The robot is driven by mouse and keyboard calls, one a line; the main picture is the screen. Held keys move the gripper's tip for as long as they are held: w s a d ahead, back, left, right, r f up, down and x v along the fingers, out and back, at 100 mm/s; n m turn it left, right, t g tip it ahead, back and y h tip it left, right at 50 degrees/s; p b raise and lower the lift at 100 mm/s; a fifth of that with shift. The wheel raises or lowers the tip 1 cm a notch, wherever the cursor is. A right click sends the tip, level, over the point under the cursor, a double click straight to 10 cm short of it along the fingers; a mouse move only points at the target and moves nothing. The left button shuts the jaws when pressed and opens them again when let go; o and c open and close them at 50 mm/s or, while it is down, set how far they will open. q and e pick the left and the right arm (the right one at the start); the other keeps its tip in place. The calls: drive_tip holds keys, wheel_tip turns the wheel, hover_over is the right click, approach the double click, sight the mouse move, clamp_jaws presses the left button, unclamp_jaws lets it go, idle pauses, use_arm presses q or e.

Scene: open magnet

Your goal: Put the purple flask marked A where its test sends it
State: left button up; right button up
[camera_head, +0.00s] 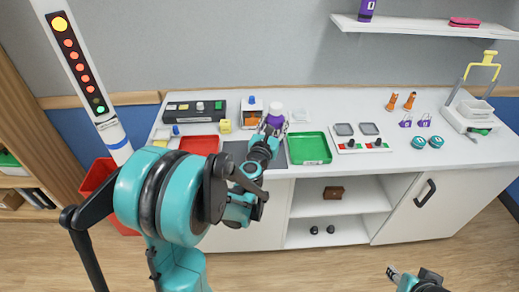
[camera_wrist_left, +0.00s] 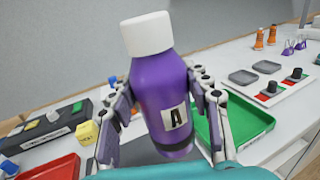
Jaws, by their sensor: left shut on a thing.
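The purple flask marked A (camera_wrist_left: 172,95) has a white cap and a white label with a black A. It stands nearly upright between the fingers of my left gripper (camera_wrist_left: 165,118), which is shut on it. In the head view the flask (camera_head: 274,122) shows at the end of my left gripper (camera_head: 269,131), over the counter between the red tray (camera_head: 198,144) and the green tray (camera_head: 309,148). Both trays look empty. My right gripper (camera_head: 402,275) is partly in view at the bottom right, away from the counter; its fingers are unclear.
A black device (camera_head: 195,107), a yellow block (camera_head: 225,126) and an orange-and-white device (camera_head: 251,110) stand at the counter's left. Right of the green tray is a panel with grey pads (camera_head: 360,138). Orange flasks (camera_head: 391,101) and a yellow-topped stand (camera_head: 474,112) are farther right.

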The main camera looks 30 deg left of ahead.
use_arm(q)
drive_tip(key=a+f+b, duration=0.6)
drive_tip(key=a+f, duration=0.4)
drive_tip(key=a, duration=0.1)
drive_tip(key=shift+s+a+f, duration=0.3)
drive_tip(key=shift+f, duration=0.05)
drive_tip(key=o, duration=1.3)
drive_tip(key=shift+f, duration=0.1)
drive_tip(key=shift+o, duration=0.2)
